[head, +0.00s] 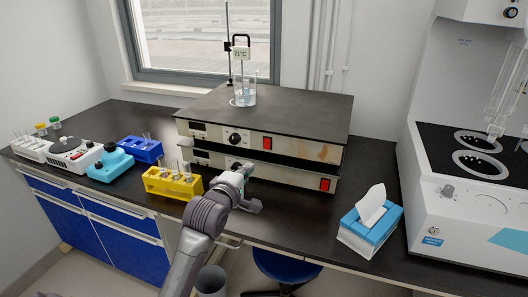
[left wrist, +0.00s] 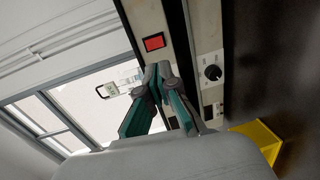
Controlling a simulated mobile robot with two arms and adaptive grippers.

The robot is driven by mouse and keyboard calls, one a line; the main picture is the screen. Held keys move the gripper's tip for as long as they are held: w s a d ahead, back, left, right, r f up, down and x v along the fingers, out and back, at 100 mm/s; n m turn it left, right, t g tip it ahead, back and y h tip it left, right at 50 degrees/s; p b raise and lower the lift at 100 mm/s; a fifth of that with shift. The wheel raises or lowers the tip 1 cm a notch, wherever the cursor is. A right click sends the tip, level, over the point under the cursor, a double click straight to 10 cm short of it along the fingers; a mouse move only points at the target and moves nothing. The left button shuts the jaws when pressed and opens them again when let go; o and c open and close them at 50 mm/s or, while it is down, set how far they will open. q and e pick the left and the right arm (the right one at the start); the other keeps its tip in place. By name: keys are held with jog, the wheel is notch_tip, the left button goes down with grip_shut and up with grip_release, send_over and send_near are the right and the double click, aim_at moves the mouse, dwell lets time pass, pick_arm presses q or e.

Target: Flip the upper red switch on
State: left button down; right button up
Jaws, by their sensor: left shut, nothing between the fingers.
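Two stacked hot-plate units stand on the bench. The upper red switch (head: 267,143) is on the front of the upper unit, right of its knob (head: 234,139). The lower red switch (head: 325,185) is on the lower unit, further right. In the left wrist view, which is turned sideways, the upper red switch (left wrist: 153,43) shows uncovered just beyond the fingertips. My left gripper (head: 247,168) is shut and empty in front of the units, below the upper switch in the head view. Its closed fingers also show in the left wrist view (left wrist: 158,72). My right gripper is not in view.
A yellow tube rack (head: 172,184) stands left of my left arm, with a blue rack (head: 140,150) behind it. A beaker (head: 244,96) stands on the upper unit. A tissue box (head: 369,226) sits at the right, by a white machine (head: 465,205).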

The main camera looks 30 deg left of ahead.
aim_at(267, 148)
pick_arm(q)
jog(key=x, duration=1.3)
jog(key=shift+w+a+f, duration=0.1)
jog(key=shift+w, duration=0.1)
jog(key=shift+f, duration=0.15)
jog(key=shift+w+f+t+b, duration=0.15)
jog(key=shift+f+t+b, duration=0.15)
jog(key=shift+b, duration=0.35)
jog(key=shift+r+p, duration=0.45)
jog(key=shift+f, duration=0.1)
